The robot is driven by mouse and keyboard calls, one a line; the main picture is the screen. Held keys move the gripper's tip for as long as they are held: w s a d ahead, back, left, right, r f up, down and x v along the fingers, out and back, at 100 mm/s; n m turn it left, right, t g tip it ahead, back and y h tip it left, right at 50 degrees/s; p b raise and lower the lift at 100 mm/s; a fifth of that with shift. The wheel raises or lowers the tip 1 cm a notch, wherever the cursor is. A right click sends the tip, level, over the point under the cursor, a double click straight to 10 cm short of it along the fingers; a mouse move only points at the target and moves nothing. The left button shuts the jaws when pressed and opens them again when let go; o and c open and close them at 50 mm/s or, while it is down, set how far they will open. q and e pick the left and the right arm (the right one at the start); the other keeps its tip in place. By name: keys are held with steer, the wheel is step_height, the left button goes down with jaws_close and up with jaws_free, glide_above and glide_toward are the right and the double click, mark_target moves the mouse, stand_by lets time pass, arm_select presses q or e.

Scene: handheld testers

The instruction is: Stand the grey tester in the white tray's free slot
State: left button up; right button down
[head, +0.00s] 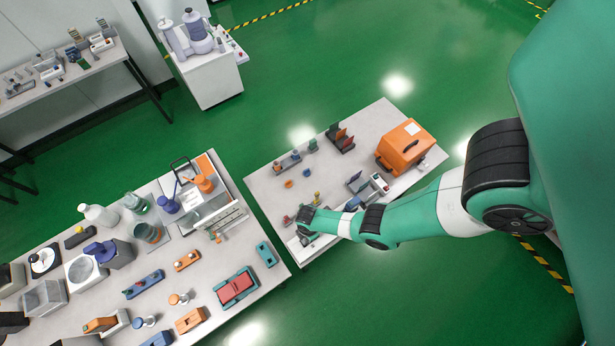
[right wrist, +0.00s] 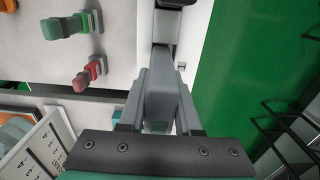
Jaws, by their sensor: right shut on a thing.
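My right gripper (head: 303,222) is over the left front corner of the right-hand table. In the right wrist view its fingers (right wrist: 156,110) are shut on a grey block-like thing, the grey tester (right wrist: 158,95), with its lower part hidden by the fingers. A white surface (right wrist: 196,40) with a small dark opening lies beyond and right of the tester; it may be the white tray. I cannot tell whether the tester touches it. In the head view the gripper hides the tester. My left gripper is not in view.
A red piece (right wrist: 88,75) and a green piece (right wrist: 66,26) lie left of the gripper. An orange case (head: 404,147) and a dark rack (head: 341,139) stand farther back. The crowded left-hand table (head: 222,292) is across a narrow gap. Green floor borders the table front.

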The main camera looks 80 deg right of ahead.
step_height(320, 180, down, 3)
steer(key=shift+s+r+b, duration=0.1)
steer(key=shift+r+b, duration=0.05)
steer(key=shift+b, duration=0.4)
steer(key=shift+s+a, duration=0.1)
steer(key=shift+a, duration=0.05)
steer(key=shift+r, duration=0.15)
steer(key=shift+f, duration=0.4)
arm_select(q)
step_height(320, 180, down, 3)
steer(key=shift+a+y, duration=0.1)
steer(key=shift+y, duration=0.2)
arm_select(e)
steer(key=c, duration=0.6)
jaws_free()
steer(key=shift+r, duration=0.1)
